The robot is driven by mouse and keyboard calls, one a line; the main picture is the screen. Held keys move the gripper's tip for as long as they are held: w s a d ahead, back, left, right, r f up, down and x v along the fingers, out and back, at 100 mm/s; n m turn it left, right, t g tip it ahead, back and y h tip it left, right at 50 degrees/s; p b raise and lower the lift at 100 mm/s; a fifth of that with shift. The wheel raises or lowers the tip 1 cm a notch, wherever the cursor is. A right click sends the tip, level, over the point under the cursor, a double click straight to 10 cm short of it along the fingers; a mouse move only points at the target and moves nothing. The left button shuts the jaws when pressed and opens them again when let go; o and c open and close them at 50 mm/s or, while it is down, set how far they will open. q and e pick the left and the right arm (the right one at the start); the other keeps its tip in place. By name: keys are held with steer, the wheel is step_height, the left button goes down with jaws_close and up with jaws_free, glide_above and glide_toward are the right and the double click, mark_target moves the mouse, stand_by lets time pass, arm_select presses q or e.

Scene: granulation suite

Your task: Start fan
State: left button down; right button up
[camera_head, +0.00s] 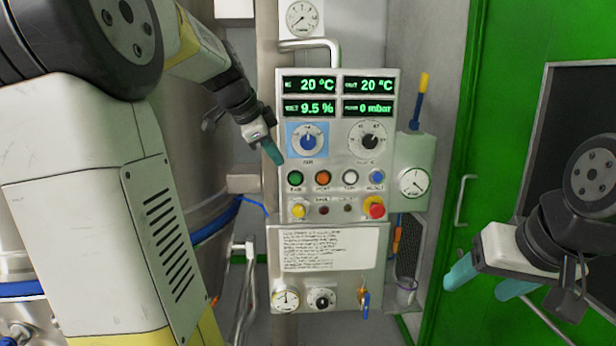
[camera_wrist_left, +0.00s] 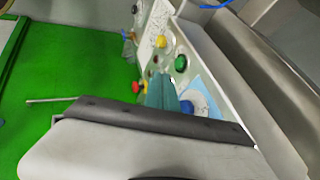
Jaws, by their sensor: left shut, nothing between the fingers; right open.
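The control panel (camera_head: 336,118) stands upright in the middle of the head view, with lit green readouts of 20 °C, 20 °C, 9.5 % and 0 mbar. A blue knob (camera_head: 308,142) sits on a light-blue plate; its label looks like "FAN". A green button (camera_head: 296,178) is below it. My left gripper (camera_head: 272,151) is shut and empty at the panel's left edge, just left of the blue knob. In the left wrist view its teal fingers (camera_wrist_left: 160,91) show near the blue knob (camera_wrist_left: 187,107) and green button (camera_wrist_left: 181,62); contact cannot be told. My right gripper (camera_head: 489,279) is open and empty, away from the panel.
The button row also has orange, white and blue buttons, with a yellow one (camera_head: 298,210) and a red emergency stop (camera_head: 375,207) lower down. A steel vessel (camera_head: 190,150) stands left. A gauge box (camera_head: 414,170) adjoins the panel's right. A green door (camera_head: 470,120) is further right.

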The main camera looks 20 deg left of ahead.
mark_target(294, 177)
arm_select(q)
steer(key=x, duration=0.4)
steer(key=w+x, duration=0.1)
steer(key=x, duration=0.2)
steer(key=w+a+r+x, duration=0.1)
steer(key=x, duration=0.3)
steer(key=shift+w+f, duration=0.15)
steer(key=shift+f, duration=0.05)
steer(key=shift+w+a, duration=0.2)
steer(key=shift+w, duration=0.25)
steer(key=shift+w+a+r, duration=0.1)
steer(key=shift+w+a, duration=0.15)
steer(key=shift+w, duration=0.4)
steer(key=shift+a+r, duration=0.1)
steer(key=shift+w, duration=0.1)
